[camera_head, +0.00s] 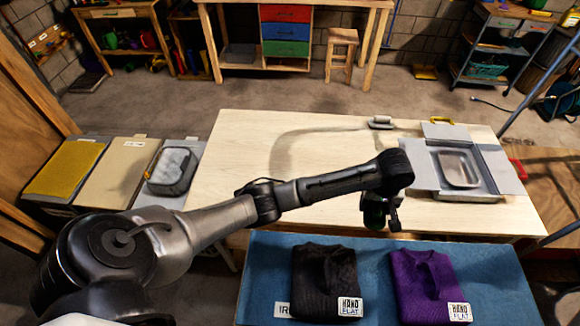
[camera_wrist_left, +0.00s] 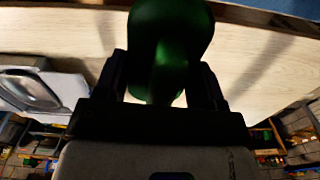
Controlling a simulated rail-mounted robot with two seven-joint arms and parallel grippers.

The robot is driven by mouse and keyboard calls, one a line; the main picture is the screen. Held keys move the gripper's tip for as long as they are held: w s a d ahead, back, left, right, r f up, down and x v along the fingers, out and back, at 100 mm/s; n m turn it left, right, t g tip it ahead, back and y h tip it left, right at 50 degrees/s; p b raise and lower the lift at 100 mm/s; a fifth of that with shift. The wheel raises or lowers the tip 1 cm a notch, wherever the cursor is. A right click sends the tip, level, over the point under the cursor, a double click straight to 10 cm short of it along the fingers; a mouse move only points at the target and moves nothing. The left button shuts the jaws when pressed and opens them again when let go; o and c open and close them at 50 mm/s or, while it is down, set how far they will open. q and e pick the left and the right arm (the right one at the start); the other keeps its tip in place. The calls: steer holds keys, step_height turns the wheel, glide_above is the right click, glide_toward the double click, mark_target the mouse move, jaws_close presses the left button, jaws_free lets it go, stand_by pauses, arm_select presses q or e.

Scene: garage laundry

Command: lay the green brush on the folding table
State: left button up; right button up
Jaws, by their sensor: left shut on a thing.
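My left gripper (camera_head: 381,212) is shut on the green brush (camera_wrist_left: 168,45). In the head view only a small dark green part of the brush (camera_head: 374,213) shows under my wrist. The brush sits between both fingers in the left wrist view. The gripper is over the front edge of a light wooden table (camera_head: 250,160), near the back edge of a blue-topped surface (camera_head: 262,265). The frames do not make clear which of these is the folding table. I cannot tell whether the brush touches anything. My right gripper is not in view.
A black folded sweater (camera_head: 322,280) and a purple one (camera_head: 425,285) lie on the blue top. An open grey case with a metal tray (camera_head: 459,168) stands at the wooden table's right. Lidded bins (camera_head: 120,172) stand at left. The wooden table's middle is mostly clear.

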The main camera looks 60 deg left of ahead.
arm_select(q)
steer(key=shift+n, duration=0.5)
steer(key=f, duration=0.2)
steer(key=a+f+b, duration=0.1)
steer(key=f, duration=0.1)
steer(key=shift+f, duration=0.2)
steer(key=b, duration=0.2)
glide_above(348, 200)
step_height(348, 200, down, 7)
steer(key=shift+r, duration=0.1)
steer(key=shift+f+b, duration=0.55)
steer(key=shift+f, duration=1.45)
steer(key=shift+f, duration=0.1)
steer(key=o, duration=0.8)
steer(key=shift+f, duration=0.1)
steer(key=shift+o, duration=0.3)
